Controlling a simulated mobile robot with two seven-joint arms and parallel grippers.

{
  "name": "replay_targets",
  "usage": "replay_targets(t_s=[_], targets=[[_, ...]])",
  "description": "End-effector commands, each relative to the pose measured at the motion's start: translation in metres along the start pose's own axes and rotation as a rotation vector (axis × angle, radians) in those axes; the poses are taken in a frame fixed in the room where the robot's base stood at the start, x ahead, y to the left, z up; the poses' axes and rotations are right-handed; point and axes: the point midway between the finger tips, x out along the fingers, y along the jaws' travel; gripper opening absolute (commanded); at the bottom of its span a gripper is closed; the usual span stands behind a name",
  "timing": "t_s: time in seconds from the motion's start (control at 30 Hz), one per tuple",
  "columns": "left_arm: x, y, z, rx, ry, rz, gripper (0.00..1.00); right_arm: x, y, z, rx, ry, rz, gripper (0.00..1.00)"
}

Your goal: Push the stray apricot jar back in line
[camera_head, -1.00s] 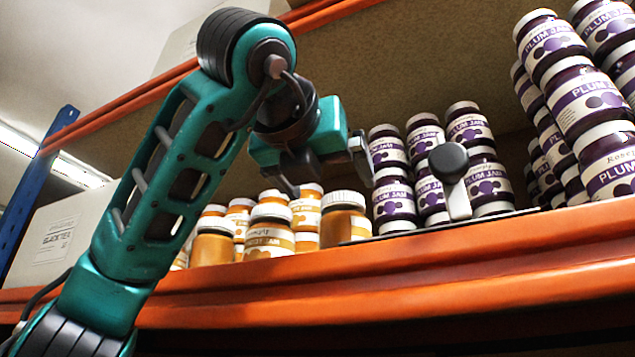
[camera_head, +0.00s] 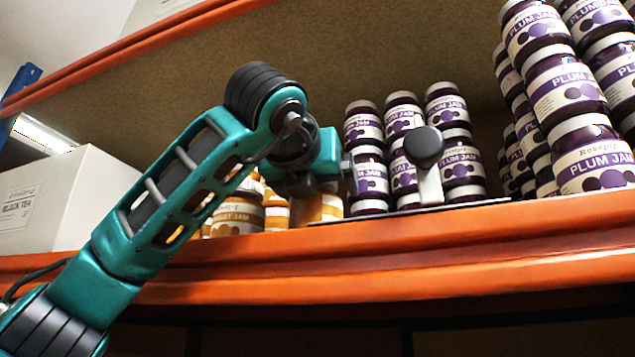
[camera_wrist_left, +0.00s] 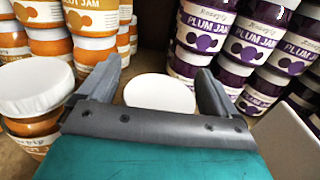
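Apricot jars with white lids and orange labels stand on the shelf in the head view. One apricot jar (camera_head: 318,207) is at the right end of their group, nearest the plum jars, partly covered by my left gripper (camera_head: 325,187). In the left wrist view my left gripper (camera_wrist_left: 160,80) is open, its two fingers apart. A white jar lid (camera_wrist_left: 160,93) shows between and beyond them, its body hidden by the gripper. I cannot tell whether the fingers touch it. Another apricot jar (camera_wrist_left: 32,100) stands left of the gripper. My right gripper is not in view.
Stacked plum jars (camera_head: 402,150) stand right of the apricot group, with more (camera_head: 590,120) farther right. A dark-knobbed pale handle (camera_head: 425,160) rises before them. An orange shelf edge (camera_head: 400,250) runs across the front. A white box (camera_head: 75,200) is at left.

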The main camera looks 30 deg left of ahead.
Motion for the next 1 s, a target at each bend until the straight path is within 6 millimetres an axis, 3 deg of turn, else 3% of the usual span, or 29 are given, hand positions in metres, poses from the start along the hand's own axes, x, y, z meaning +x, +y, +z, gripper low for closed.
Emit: replay_targets(t_s=[0.07, 0.83, 0.87, 1.0], targets=[[-0.0002, 0.0001, 0.0, 0.0, 0.0, 0.0, 0.84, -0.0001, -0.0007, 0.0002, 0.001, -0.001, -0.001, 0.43], [-0.0005, 0.0, 0.0002, 0.0, 0.0, 0.0, 0.1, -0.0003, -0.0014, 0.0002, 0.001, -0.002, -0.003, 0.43], [-0.0006, 0.0, 0.0002, 0.0, 0.0, 0.0, 0.72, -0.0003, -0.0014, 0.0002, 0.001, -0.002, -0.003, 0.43], [-0.0005, 0.0, 0.0002, 0.0, 0.0, 0.0, 0.85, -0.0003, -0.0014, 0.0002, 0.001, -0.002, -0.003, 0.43]])
